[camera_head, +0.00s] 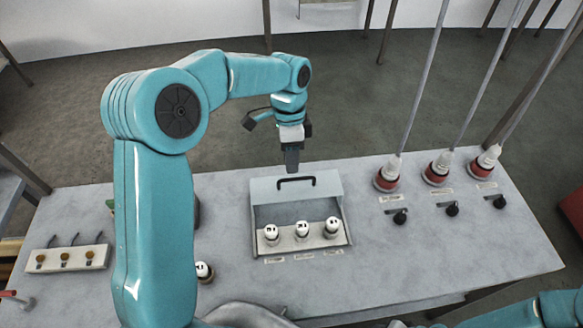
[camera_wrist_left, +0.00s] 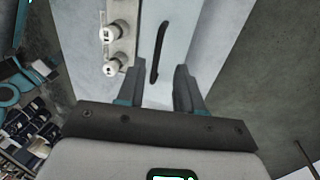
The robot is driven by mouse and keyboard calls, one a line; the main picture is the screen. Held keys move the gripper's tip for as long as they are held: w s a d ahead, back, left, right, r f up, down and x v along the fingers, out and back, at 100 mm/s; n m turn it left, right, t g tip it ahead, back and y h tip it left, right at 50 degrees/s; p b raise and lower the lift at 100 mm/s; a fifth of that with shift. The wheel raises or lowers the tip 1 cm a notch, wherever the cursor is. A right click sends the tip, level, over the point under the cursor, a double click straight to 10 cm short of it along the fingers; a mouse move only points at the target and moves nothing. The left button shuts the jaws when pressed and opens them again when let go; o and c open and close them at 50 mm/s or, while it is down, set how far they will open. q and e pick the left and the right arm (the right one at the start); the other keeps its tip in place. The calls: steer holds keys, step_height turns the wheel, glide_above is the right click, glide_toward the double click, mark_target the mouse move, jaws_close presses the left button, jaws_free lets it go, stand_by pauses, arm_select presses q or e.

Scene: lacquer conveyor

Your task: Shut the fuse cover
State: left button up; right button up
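The fuse box (camera_head: 262,249) sits in the middle of the bench with its grey cover (camera_head: 262,190) raised at the back. Three white fuses stand in the box, the middle one here (camera_head: 302,230). A black bar handle (camera_head: 296,181) is on the cover. My left gripper (camera_head: 291,168) is just above and behind the handle in the head view. In the left wrist view its two fingers (camera_wrist_left: 157,90) are apart and empty, with the handle (camera_wrist_left: 160,50) ahead between them, not gripped. Of my right arm only teal links show at the bottom right; its fingertips are out of view.
Three red-and-white plugs with rods (camera_head: 387,175) stand at the right, with black knobs (camera_head: 400,216) in front. A loose white fuse (camera_head: 203,270) is near my left arm. A pale strip with brass knobs (camera_head: 65,258) lies at the left.

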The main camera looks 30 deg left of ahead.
mark_target(292, 179)
arm_select(q)
steer(key=f, duration=0.1)
steer(key=s+f, duration=0.1)
steer(key=f, duration=0.1)
steer(key=shift+s+d+f, duration=0.1)
steer(key=shift+s+d, duration=0.1)
steer(key=shift+d, duration=0.15)
steer(key=shift+w+a+f, duration=0.1)
steer(key=shift+w+f, duration=0.25)
steer(key=shift+f, duration=0.15)
steer(key=shift+s+r, duration=0.1)
steer(key=shift+s, duration=0.05)
steer(key=shift+s+r, duration=0.1)
steer(key=shift+s, duration=0.05)
steer(key=c, duration=0.3)
jaws_close()
